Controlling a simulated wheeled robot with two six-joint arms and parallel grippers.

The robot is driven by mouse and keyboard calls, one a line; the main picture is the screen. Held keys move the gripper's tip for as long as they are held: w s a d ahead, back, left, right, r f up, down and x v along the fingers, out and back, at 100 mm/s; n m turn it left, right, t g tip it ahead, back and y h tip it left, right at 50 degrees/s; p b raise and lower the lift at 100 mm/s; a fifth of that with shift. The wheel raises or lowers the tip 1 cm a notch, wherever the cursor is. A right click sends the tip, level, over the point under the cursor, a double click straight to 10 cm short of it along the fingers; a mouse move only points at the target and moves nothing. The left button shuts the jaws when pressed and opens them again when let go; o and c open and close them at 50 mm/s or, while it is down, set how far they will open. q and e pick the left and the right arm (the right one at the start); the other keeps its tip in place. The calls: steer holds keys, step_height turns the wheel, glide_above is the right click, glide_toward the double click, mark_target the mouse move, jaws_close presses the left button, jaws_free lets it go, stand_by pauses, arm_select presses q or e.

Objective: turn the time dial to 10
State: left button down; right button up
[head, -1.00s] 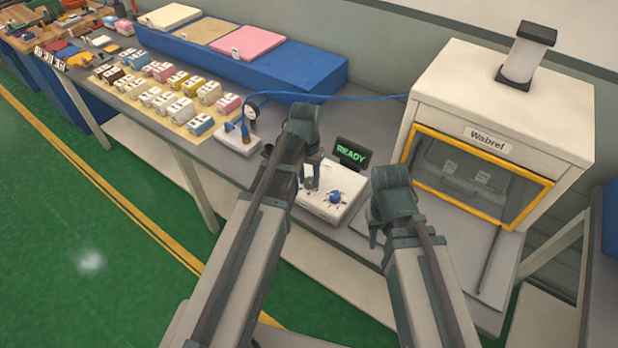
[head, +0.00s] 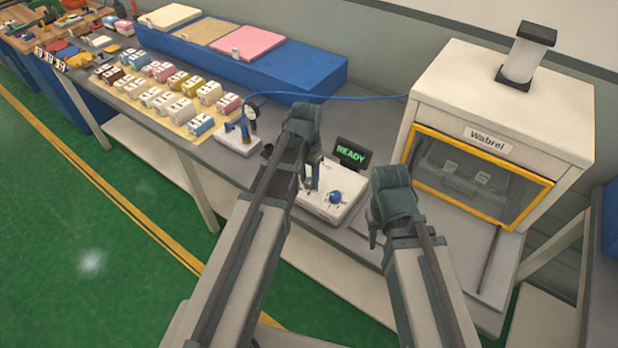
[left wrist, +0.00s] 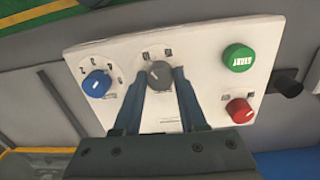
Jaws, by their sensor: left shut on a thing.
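The white control box (head: 345,203) stands on the bench beside a screen (head: 352,154) that reads READY. In the left wrist view, my left gripper (left wrist: 164,84) has its two fingers on either side of a grey dial (left wrist: 159,72) and is shut on it. The dial has a light pointer mark and small labels around it, too blurred to read surely. A blue dial (left wrist: 97,84) with several labels sits to its left. A green START button (left wrist: 238,58) and a red knob (left wrist: 239,110) are to its right. My right gripper (head: 374,232) hangs right of the box, its fingers mostly hidden.
A white Wabrel oven (head: 500,110) with a yellow-framed door stands at the right. A small white device (head: 237,138) with a gauge and a blue hose is left of the box.

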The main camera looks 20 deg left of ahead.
mark_target(308, 180)
arm_select(q)
steer(key=shift+c, duration=2.3)
jaws_free()
steer(key=shift+r, duration=0.1)
arm_select(e)
steer(key=shift+r, duration=0.1)
arm_select(q)
step_height(308, 180, up, 14)
steer(key=p, duration=1.3)
steer(key=shift+a+f+p, duration=0.25)
steer(key=shift+p, duration=0.15)
arm_select(e)
step_height(308, 180, up, 14)
steer(key=shift+f, duration=0.25)
arm_select(q)
steer(key=shift+w, duration=0.1)
steer(key=s+d+f+b, duration=0.3)
steer(key=s+d, duration=0.2)
steer(key=s, duration=0.2)
steer(key=s+d+f+n+y+b, duration=0.1)
steer(key=s+d+f+b, duration=0.3)
steer(key=s+d, duration=0.2)
steer(key=shift+s+f+y, duration=0.15)
steer(key=shift+s+y, duration=0.15)
steer(key=shift+s, duration=0.75)
arm_select(e)
step_height(308, 180, down, 7)
steer(key=shift+f, duration=0.2)
